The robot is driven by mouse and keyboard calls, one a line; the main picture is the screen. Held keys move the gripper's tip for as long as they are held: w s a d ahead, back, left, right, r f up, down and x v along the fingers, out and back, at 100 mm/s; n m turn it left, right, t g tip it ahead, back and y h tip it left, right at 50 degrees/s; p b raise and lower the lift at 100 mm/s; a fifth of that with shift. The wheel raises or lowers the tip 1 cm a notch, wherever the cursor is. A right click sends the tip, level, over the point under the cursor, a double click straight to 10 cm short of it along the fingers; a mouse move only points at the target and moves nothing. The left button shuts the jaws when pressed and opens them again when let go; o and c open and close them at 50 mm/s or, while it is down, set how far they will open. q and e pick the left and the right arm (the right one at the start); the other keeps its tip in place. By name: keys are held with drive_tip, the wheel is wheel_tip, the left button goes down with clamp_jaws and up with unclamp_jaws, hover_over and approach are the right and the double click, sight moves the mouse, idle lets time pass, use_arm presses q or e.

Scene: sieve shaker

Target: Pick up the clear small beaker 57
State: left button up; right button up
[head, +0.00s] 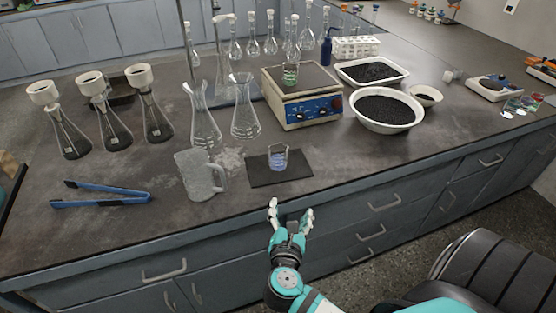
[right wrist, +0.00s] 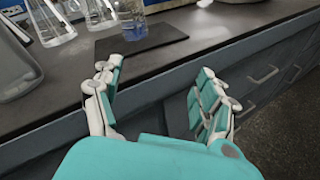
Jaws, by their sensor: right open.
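A clear small beaker (head: 278,158) with blue content stands upright on a black mat (head: 296,178) near the bench's front edge. Another small beaker (head: 290,75) with green content stands on the hot plate (head: 301,105). My left gripper is not in view.
A glass jug (head: 198,177) stands left of the mat, with two flasks (head: 245,108) behind. Blue tongs (head: 100,194) lie farther left, below several funnel-topped flasks (head: 115,132). A white bowl of black grains (head: 385,110) stands right. The bench right of the mat is clear.

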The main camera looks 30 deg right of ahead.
sight(278, 160)
drive_tip(key=w+d+r+n+t, duration=0.1)
drive_tip(key=w+d+n, duration=0.1)
drive_tip(key=w, duration=0.3)
drive_tip(key=w+d+n+t+p, duration=0.1)
drive_tip(key=w+d+n, duration=0.1)
drive_tip(key=w, duration=0.4)
drive_tip(key=w+d+r+n+p, duration=0.1)
drive_tip(key=w+d+n, duration=0.1)
drive_tip(key=w, duration=0.3)
drive_tip(key=shift+w+d+r+t, duration=0.2)
drive_tip(key=shift+d+r+t, duration=0.2)
drive_tip(key=shift+d, duration=0.3)
drive_tip(key=shift+w+d+f, duration=0.1)
drive_tip(key=shift+w+d, duration=0.15)
drive_tip(key=shift+w, duration=0.15)
drive_tip(key=c, duration=1.3)
